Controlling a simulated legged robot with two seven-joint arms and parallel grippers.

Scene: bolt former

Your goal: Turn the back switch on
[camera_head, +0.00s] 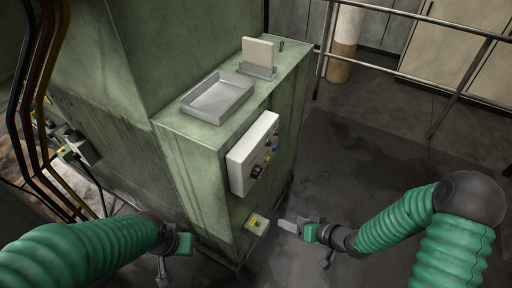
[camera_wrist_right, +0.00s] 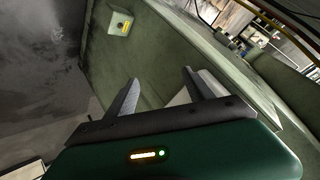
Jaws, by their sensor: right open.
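A grey box with yellow parts (camera_head: 78,146) is on the machine's far left. I cannot tell which of these is the back switch. My right gripper (camera_head: 286,226) is just right of the low box, apart from it; its fingers are apart and empty in the right wrist view (camera_wrist_right: 160,88). My left gripper (camera_head: 168,262) is at lower left, its fingers unclear.
The green cabinet (camera_head: 200,145) carries a grey metal tray (camera_head: 218,97) and an upright pale plate (camera_head: 258,52) on top. Dark and red cables (camera_head: 40,110) run down the left. A metal railing (camera_head: 460,90) stands at the back right. The floor right of the cabinet is clear.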

